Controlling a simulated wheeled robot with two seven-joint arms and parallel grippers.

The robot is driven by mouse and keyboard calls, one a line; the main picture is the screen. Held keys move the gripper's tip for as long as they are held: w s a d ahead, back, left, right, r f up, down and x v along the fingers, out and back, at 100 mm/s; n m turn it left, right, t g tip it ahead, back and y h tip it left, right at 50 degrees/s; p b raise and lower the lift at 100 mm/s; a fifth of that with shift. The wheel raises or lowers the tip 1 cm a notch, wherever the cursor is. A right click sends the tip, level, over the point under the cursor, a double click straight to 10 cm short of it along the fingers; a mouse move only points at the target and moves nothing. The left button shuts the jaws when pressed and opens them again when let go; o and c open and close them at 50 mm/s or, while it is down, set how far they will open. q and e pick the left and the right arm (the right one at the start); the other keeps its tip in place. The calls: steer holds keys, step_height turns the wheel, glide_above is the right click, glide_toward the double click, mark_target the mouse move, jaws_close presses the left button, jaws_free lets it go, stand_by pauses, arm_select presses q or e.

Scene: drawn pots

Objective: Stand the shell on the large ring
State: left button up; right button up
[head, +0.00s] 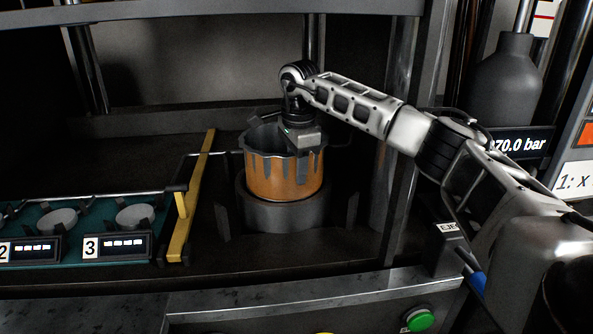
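The shell (284,178) is an orange-brown, open-topped pot with grey drips down its side. It is upright over the large ring (286,214), a dark grey round base in the press bay. Its lower edge appears to meet the ring's top; I cannot tell if its weight rests there. My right gripper (298,145) is at the shell's right rim, pointing down. Its fingers are hidden behind its own body and the rim, so its grip is not clear. My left gripper is not in view.
A yellow bar (190,200) stands left of the ring. Beyond it, a teal tray (75,248) holds grey discs and numbered displays. Dark upright guides (352,210) flank the ring. A green button (420,320) is on the front panel, and a dark gas bottle (505,82) stands at right.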

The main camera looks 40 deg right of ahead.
steer(key=r, duration=1.1)
steer(key=shift+s+a+b, duration=0.2)
steer(key=shift+s+b, duration=0.1)
steer(key=shift+s, duration=0.1)
